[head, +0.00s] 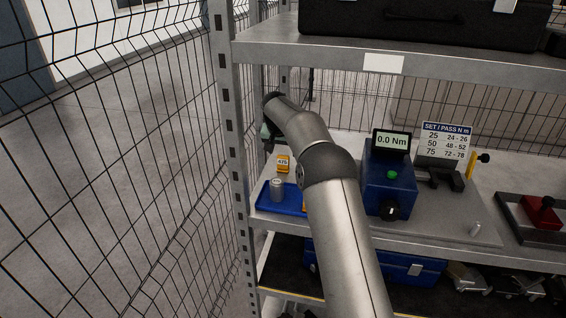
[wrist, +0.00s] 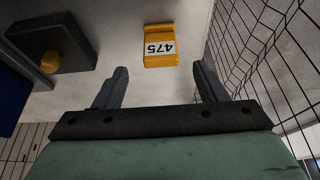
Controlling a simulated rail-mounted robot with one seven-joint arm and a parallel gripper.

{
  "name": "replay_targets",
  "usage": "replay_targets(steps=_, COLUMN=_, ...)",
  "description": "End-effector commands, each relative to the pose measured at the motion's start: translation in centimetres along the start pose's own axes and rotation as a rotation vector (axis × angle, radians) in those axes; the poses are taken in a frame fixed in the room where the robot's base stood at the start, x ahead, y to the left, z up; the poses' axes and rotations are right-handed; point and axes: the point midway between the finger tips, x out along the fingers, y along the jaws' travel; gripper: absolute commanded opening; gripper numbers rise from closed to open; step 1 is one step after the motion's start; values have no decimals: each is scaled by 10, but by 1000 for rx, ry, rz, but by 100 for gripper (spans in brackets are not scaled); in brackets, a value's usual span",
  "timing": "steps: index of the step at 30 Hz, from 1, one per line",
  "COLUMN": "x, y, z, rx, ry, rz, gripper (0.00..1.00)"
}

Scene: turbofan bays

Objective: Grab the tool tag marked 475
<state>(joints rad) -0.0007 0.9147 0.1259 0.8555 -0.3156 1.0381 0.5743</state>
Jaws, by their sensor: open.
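The tool tag marked 475 is a yellow block with a white label. In the wrist view the tag (wrist: 160,46) lies on the pale shelf surface, its number upside down, ahead of and roughly between my fingertips. My gripper (wrist: 160,84) is open, with nothing between its two dark fingers. In the head view the yellow tag (head: 283,163) stands at the left end of the shelf, just behind a blue tray. My gripper is mostly hidden there behind my own arm, near the shelf's left post.
The blue tray (head: 268,207) holds a grey cylinder (head: 277,188). A blue tester (head: 390,187) reading 0.0 Nm stands right of my arm. Wire mesh (wrist: 262,50) runs close on the right.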

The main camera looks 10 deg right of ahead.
Motion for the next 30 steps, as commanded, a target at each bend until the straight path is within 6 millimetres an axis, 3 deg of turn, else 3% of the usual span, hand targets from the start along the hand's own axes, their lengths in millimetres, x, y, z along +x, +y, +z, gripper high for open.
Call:
replay_targets(steps=8, x=20, y=0, z=-1, rx=0, ry=-1, rz=0, gripper=65)
replay_targets(steps=17, x=61, y=-1, z=-1, rx=0, ry=-1, rz=0, gripper=65)
replay_targets(steps=25, x=67, y=-1, z=-1, rx=1, ry=1, rz=-1, gripper=65)
replay_targets(steps=26, x=67, y=-1, z=-1, rx=0, ry=1, rz=-1, gripper=63)
replay_targets(steps=30, x=67, y=-1, z=-1, rx=0, ry=1, rz=-1, gripper=24)
